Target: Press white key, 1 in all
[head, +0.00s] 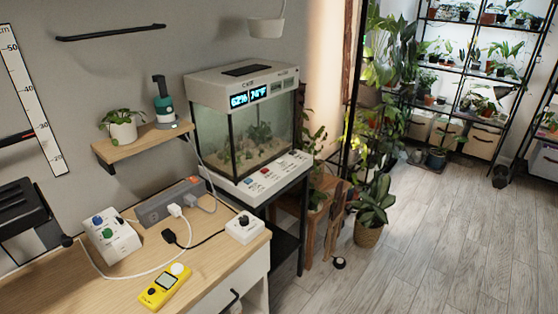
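A glass terrarium (243,135) with a white lid and lit displays stands right of the desk. The white ledge along its front base (259,179) carries a row of small keys. A blue key (249,184) and a red key (263,172) show there. Paler marks to their right are too small to tell apart, so I cannot make out which is a white key. No gripper fingers show in the head view, and nothing is seen touching the ledge.
The wooden desk (205,285) holds a white box with blue and green knobs (111,236), a grey power strip (168,203) with cables, a white box with a black knob (245,228) and a yellow meter (165,288). A black object (30,215) fills the left edge. Floor (420,255) at right is mostly clear.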

